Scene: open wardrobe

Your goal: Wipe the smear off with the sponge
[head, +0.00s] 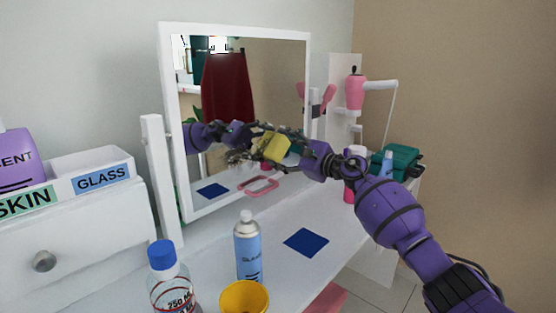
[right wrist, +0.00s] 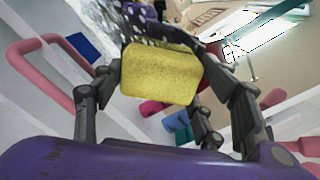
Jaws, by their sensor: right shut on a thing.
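My right gripper (head: 284,147) reaches in from the right to the mirror (head: 235,75) and is shut on the yellow sponge (head: 276,148). In the right wrist view the sponge (right wrist: 160,74) sits between the fingers, its broad face toward the camera. A pale, speckled smear (head: 240,160) shows on the glass beside and below the sponge; it also shows behind the sponge in the right wrist view (right wrist: 103,20). Whether the sponge touches the glass, I cannot tell. My right arm is reflected in the mirror. My left gripper is out of view.
On the white table are a blue square (head: 306,242), a blue spray can (head: 248,250), a yellow cup (head: 244,298) and a blue-capped bottle (head: 162,256). A pink loop (head: 258,187) shows low by the mirror. A teal box (head: 402,158) stands right; labelled boxes stand left.

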